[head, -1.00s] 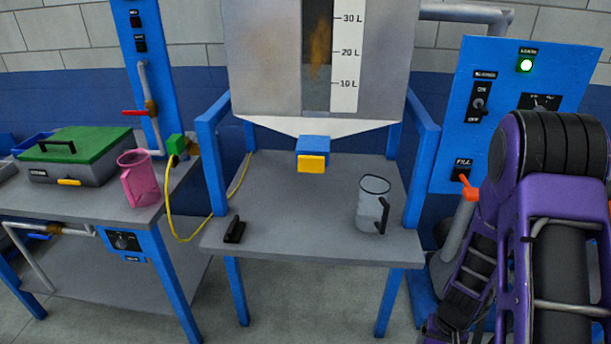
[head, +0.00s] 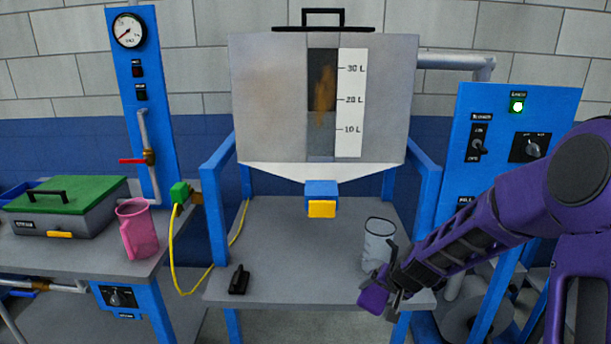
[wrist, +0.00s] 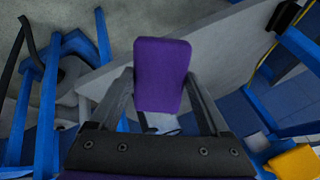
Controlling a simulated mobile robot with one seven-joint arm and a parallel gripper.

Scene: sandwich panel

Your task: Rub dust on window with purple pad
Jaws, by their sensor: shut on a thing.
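The purple pad (head: 373,297) is held at the end of my arm in the head view, in front of the table's right side. In the wrist view the purple pad (wrist: 162,74) sits between the fingers of my gripper (wrist: 160,100), which is shut on it. My gripper (head: 392,291) is below and right of the window (head: 321,75) and well apart from it. The window is a dark vertical strip in the grey tank, beside a white litre scale. Brown dust (head: 324,98) marks its middle.
A clear jug (head: 379,240) stands on the table just behind my gripper. A yellow-tipped blue spout (head: 321,200) hangs under the tank. A small black object (head: 238,280) lies at the table's front left. A pink jug (head: 137,228) is further left. A blue control panel (head: 500,140) stands right.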

